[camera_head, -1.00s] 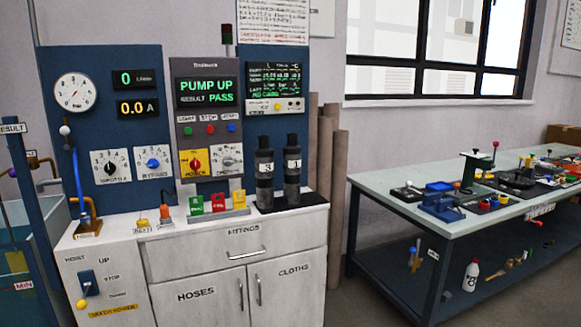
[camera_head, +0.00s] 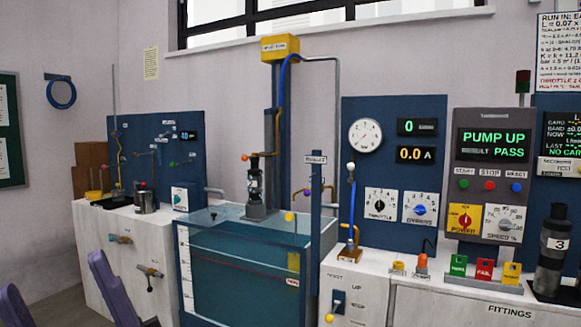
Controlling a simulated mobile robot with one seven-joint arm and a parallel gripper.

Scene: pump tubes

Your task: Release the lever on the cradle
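A dark tube-shaped pump (camera_head: 254,182) stands upright in a grey holder (camera_head: 256,212) above the water tank, in the middle of the head view. This looks like the cradle, but I cannot be sure. A small orange-red knob (camera_head: 253,162) shows beside the pump's upper part and may be the cradle's lever; its position is too small to read. A separate lever with a white ball top (camera_head: 351,167) stands upright at the gauge panel. My gripper is not in view; purple links of my arm show at the lower left.
The glass-walled tank (camera_head: 240,272) holds blue-green water. A blue post (camera_head: 316,240) stands at its right front corner. A white bench (camera_head: 120,235) with tools is at left. A black tube marked 3 (camera_head: 552,250) stands at far right, near red, green and yellow tags.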

